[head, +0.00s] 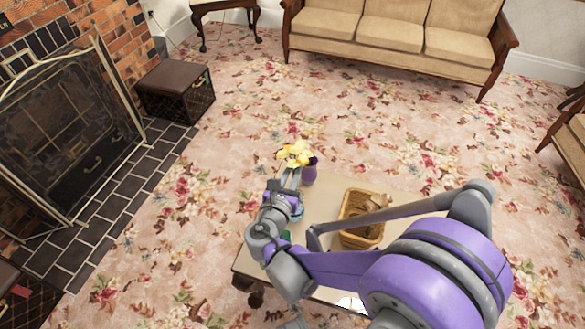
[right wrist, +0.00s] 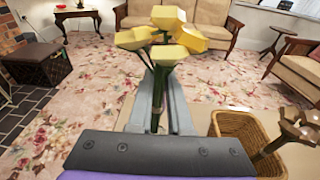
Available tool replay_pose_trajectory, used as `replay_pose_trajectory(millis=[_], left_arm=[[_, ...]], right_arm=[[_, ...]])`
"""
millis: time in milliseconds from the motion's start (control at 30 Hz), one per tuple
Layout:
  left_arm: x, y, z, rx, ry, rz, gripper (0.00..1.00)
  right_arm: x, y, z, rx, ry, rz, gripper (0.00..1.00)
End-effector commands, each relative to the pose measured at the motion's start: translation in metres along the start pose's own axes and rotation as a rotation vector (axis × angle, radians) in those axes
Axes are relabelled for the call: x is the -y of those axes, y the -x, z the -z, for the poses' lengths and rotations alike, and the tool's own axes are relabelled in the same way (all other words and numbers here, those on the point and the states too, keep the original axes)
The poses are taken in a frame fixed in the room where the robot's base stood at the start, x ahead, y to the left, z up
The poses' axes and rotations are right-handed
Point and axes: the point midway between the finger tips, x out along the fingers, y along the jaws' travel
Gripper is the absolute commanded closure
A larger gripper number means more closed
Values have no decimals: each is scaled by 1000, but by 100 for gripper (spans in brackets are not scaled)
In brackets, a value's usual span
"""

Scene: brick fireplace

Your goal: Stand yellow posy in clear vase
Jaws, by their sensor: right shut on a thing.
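The yellow posy (head: 296,153) is held upright over the far left part of a low table (head: 250,262). In the right wrist view its yellow blooms (right wrist: 180,42) stand above the fingers, with green stems between them. My right gripper (head: 291,181) is shut on the stems; it also shows in the right wrist view (right wrist: 160,100). A bluish, glassy-looking edge (head: 299,214) shows beside the gripper, mostly hidden by my wrist; I cannot tell whether it is the clear vase. My left gripper is not in view.
A purple vase (head: 309,174) stands close to the right of the posy. A wicker basket (head: 347,239) with brown things in it is on the table to the right; it also shows in the right wrist view (right wrist: 222,150). A white object (head: 350,303) is at the near edge.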

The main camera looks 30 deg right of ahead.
Motion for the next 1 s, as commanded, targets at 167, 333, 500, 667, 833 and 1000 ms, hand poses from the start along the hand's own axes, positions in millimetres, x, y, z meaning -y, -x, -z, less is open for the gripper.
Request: replay_pose_trajectory(millis=[167,333,500,667,833,1000], left_arm=[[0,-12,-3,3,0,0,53],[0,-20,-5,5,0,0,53],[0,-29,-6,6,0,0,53],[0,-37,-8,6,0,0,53],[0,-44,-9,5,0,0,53],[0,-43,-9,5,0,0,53]], right_arm=[[0,-2,14,0,1,0,100],[0,-4,23,0,0,0,100],[-1,-6,34,0,1,0,100],[0,-7,44,0,1,0,100],[0,-8,52,1,0,0,100],[0,-9,61,0,0,0,100]])
